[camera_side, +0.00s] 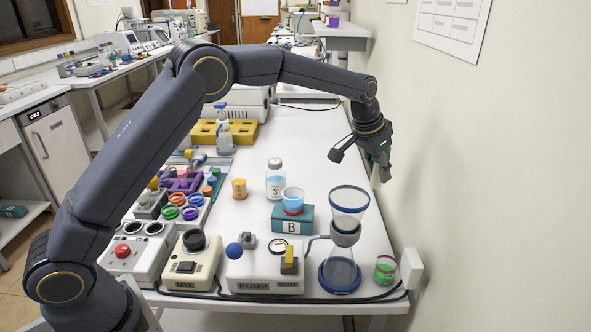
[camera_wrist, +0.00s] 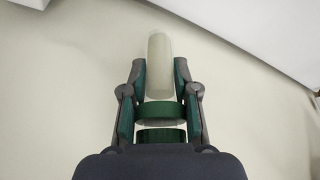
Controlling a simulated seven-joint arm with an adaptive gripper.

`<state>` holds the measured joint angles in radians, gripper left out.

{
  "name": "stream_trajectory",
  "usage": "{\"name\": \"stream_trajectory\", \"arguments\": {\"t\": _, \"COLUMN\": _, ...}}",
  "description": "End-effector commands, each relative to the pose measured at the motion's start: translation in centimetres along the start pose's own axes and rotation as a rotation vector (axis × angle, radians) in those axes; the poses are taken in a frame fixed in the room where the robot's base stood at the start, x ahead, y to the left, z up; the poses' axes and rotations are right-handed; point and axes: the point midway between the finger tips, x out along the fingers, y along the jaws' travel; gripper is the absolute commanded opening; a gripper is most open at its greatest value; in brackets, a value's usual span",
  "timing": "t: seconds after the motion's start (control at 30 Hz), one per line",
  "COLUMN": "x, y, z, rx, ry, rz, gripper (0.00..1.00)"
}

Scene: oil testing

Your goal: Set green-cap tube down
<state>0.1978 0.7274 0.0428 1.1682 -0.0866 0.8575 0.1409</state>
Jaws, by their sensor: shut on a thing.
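The green-cap tube (camera_wrist: 158,70) shows in the wrist view as a clear tube with pale contents and green bands at its cap end. My gripper (camera_wrist: 159,75) is shut on it, with one finger on each side. The cap end is nearest the wrist. In the side view my gripper (camera_side: 384,172) is raised near the right wall, over the table's right edge. The tube cannot be made out clearly there.
A funnel flask (camera_side: 342,272) and a small green-and-red cup (camera_side: 385,270) stand at the front right. A block marked B (camera_side: 291,228), bottle 3 (camera_side: 275,189) and an orange beaker (camera_side: 239,189) stand mid-table. The table's back right (camera_side: 310,135) is clear.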

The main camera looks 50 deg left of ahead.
Motion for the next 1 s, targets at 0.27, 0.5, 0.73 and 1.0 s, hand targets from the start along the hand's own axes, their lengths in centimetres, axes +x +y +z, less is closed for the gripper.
{"name": "stream_trajectory", "arguments": {"t": 0.27, "x": -4.5, "y": 0.0, "z": -1.9, "rx": 0.000, "ry": 0.005, "rz": -0.001, "gripper": 0.00}}
{"name": "stream_trajectory", "arguments": {"t": 0.5, "x": -6.2, "y": -4.0, "z": -0.2, "rx": -0.072, "ry": 0.000, "rz": -0.037, "gripper": 0.00}}
{"name": "stream_trajectory", "arguments": {"t": 0.73, "x": -8.7, "y": -10.4, "z": 3.9, "rx": -0.200, "ry": -0.001, "rz": -0.101, "gripper": 0.00}}
{"name": "stream_trajectory", "arguments": {"t": 1.0, "x": -13.4, "y": -19.4, "z": 14.5, "rx": -0.454, "ry": -0.001, "rz": -0.209, "gripper": 0.00}}
